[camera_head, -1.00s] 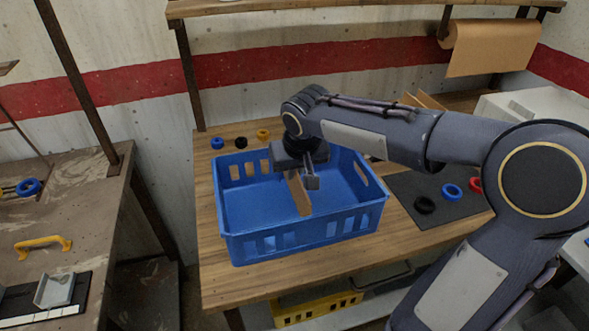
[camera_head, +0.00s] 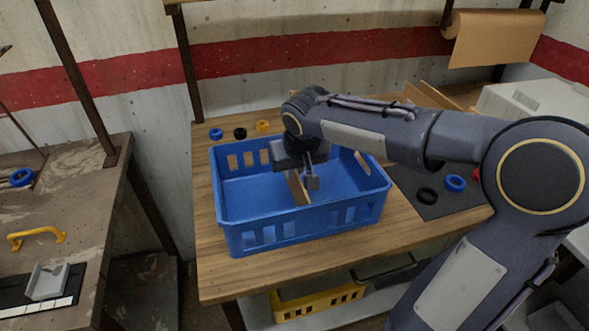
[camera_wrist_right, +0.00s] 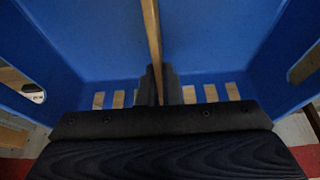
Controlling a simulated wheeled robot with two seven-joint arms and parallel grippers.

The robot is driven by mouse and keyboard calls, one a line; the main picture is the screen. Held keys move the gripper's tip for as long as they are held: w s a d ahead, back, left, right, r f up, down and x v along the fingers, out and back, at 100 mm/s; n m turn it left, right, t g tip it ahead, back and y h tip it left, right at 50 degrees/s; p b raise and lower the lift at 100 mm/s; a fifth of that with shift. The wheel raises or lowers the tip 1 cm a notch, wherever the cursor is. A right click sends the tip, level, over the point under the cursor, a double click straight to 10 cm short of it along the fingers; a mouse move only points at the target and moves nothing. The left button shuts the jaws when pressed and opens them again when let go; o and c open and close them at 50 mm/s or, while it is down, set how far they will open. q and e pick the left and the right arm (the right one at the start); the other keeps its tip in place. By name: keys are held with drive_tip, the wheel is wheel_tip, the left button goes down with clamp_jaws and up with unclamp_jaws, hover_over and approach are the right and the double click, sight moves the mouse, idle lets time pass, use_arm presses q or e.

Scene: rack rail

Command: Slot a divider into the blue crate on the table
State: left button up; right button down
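The blue crate (camera_head: 295,228) stands on the wooden table, and its inside and slotted far wall also show in the wrist view (camera_wrist_right: 90,45). My right gripper (camera_head: 307,182) reaches down into the crate from above. It is shut on a thin tan divider (camera_head: 297,188). In the wrist view the divider (camera_wrist_right: 152,40) shows edge-on, running up from between the close-set fingers (camera_wrist_right: 158,82). The divider is inside the crate near its middle. I cannot tell whether its lower edge touches the floor or sits in a slot. My left gripper is not in view.
Blue, black and yellow rings (camera_head: 239,133) lie behind the crate. A dark mat (camera_head: 412,190) with more rings is at its right, near tan boards (camera_head: 430,95). A yellow crate (camera_head: 318,301) sits below the table. A side bench (camera_head: 95,200) stands at left.

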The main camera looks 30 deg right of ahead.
drive_tip(key=c, duration=1.5)
unclamp_jaws()
drive_tip(key=shift+c, duration=0.2)
drive_tip(key=v, duration=0.7)
drive_tip(key=shift+s+r+p, duration=0.15)
drive_tip(key=shift+r+p, duration=0.1)
drive_tip(key=shift+p, duration=0.15)
drive_tip(key=shift+s+r, duration=0.2)
drive_tip(key=shift+s, duration=0.2)
drive_tip(key=s+a+f+y+p, duration=0.2)
drive_tip(key=s+a, duration=0.1)
drive_tip(key=s, duration=0.6)
drive_tip(key=s+a+f+n+t+y+p, duration=0.1)
drive_tip(key=s+a+f+y+p, duration=0.1)
drive_tip(key=s, duration=0.7)
drive_tip(key=shift+s+a+f+y+p, duration=0.3)
drive_tip(key=shift+a+y+p, duration=0.1)
drive_tip(key=shift+a+p, duration=0.45)
